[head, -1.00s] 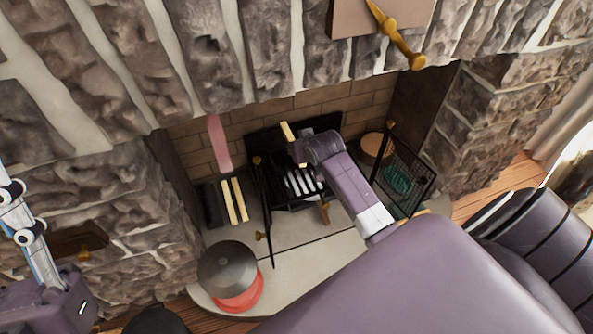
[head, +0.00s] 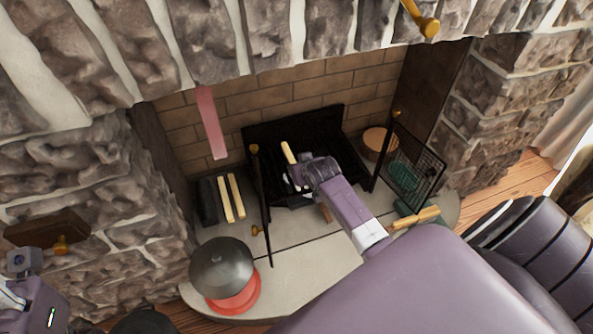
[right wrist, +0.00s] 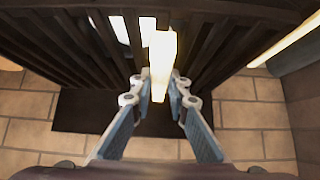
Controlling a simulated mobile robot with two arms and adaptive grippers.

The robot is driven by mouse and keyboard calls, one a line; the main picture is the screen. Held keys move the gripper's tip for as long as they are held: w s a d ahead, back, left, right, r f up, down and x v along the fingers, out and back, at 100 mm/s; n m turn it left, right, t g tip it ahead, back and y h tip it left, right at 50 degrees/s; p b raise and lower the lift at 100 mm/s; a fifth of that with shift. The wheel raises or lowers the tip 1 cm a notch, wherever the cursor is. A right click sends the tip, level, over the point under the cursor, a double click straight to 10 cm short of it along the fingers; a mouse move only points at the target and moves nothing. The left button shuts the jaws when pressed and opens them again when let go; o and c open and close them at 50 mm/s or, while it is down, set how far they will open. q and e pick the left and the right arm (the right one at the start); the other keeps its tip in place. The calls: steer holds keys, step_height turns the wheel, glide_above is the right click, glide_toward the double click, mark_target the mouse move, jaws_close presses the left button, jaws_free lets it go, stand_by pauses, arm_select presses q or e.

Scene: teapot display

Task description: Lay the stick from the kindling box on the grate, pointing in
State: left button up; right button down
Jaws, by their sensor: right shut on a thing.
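My right gripper (head: 298,172) is shut on a pale wooden stick (head: 288,152) at the dark grate (head: 323,126) in the fireplace. In the right wrist view the stick (right wrist: 160,65) lies between the two fingertips (right wrist: 160,88) and runs away from me toward dark bars. I cannot tell whether it touches the grate. A green box (head: 404,208) with pale sticks (head: 415,218) stands to the right, partly hidden by my right arm. My left gripper (head: 18,280) is at the lower left edge, partly cut off, away from the fireplace.
Two pale strips (head: 230,198) lie at the left. A dark round lid (head: 221,265) on a red pan (head: 236,297) sits on the hearth front.

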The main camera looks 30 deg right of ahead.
steer(key=shift+f, duration=0.15)
steer(key=c, duration=1.8)
jaws_free()
steer(key=shift+c, duration=0.2)
